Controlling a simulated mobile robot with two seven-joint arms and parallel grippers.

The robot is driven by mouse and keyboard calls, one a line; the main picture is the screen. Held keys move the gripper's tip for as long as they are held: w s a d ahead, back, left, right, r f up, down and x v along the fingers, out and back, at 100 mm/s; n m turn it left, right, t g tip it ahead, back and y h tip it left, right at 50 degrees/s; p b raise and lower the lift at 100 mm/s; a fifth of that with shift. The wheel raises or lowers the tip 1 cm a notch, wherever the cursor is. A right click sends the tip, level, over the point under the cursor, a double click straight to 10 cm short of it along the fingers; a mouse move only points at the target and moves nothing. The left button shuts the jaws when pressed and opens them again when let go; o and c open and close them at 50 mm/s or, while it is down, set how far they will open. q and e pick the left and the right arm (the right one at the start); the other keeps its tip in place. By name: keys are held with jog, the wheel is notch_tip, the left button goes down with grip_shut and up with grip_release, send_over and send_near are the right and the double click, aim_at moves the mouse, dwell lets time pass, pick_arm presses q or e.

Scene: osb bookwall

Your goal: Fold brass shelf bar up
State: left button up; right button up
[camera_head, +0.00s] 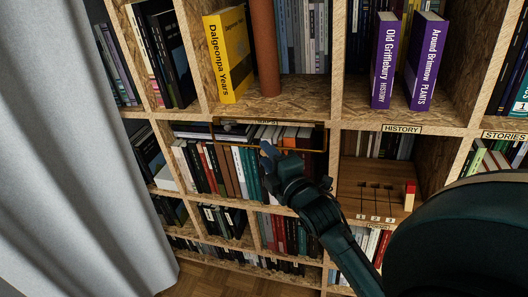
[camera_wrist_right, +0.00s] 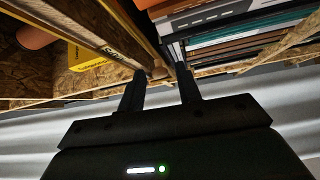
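The brass shelf bar (camera_head: 308,150) is a thin gold-coloured frame across the front of the middle book compartment, under a shelf-edge label. Its lower rail runs in front of the upper parts of the books, and part of it is hidden behind my right gripper (camera_head: 268,151). That gripper is at the compartment front, close to the bar. In the right wrist view its two dark fingers (camera_wrist_right: 160,82) are spread apart. A tan bar end (camera_wrist_right: 158,72) shows between or just beyond the fingertips; I cannot tell whether they touch it. My left gripper is not in view.
Books (camera_head: 225,170) fill the compartment behind the bar. A yellow book (camera_head: 229,55) and a brown cylinder (camera_head: 264,45) stand on the shelf above. A wooden box with slots (camera_head: 372,190) sits to the right. A grey curtain (camera_head: 75,170) hangs at left.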

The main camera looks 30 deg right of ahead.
jog(key=shift+w+d, duration=0.1)
jog(key=shift+w, duration=1)
jog(key=shift+c, duration=0.5)
grip_shut()
